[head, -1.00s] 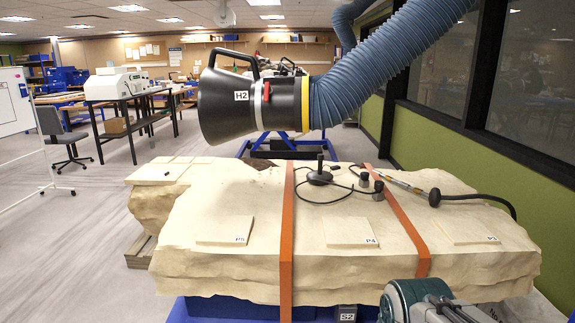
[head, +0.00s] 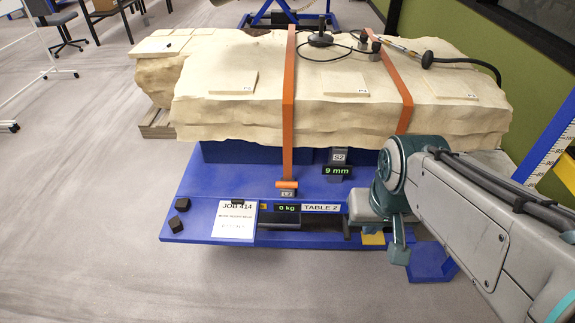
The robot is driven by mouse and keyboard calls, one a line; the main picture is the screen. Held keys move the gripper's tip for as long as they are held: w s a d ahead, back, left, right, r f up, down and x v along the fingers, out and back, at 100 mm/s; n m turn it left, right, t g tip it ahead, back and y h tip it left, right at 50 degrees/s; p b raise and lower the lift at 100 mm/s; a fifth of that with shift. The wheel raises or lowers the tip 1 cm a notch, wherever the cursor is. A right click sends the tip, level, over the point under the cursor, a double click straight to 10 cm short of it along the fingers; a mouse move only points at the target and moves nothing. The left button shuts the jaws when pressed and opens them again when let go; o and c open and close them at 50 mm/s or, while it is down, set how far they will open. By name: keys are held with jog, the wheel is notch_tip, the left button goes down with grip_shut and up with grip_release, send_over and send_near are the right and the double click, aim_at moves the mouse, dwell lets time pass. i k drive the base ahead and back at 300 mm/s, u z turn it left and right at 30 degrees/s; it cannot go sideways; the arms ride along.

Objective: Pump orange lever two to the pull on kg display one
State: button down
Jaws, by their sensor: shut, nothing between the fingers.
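An orange lever (head: 287,184), its tag reading roughly L2, sits at the lower end of the left orange strap (head: 289,110), on the front of the blue table (head: 195,205). Just below it a dark display (head: 287,208) reads 0 kg in green, beside a TABLE 2 label. A card (head: 235,219) headed JOB 414 leans left of the display; its smaller lines are too small to read. My arm reaches in from the right and folds down at a teal joint, right of the lever and apart from it. I cannot make out my gripper's fingers.
A pale rock slab (head: 215,110) lies strapped on the table, with a second orange strap (head: 393,82) at right. An S2 unit (head: 338,160) shows 9 mm. Dark blocks (head: 179,212) sit at the table's left corner. Floor is clear at front left.

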aim_at(286, 184)
jog(key=k, duration=0.85)
jog(key=u, duration=0.65)
jog(key=i, duration=1.65)
jog(key=z, duration=0.7)
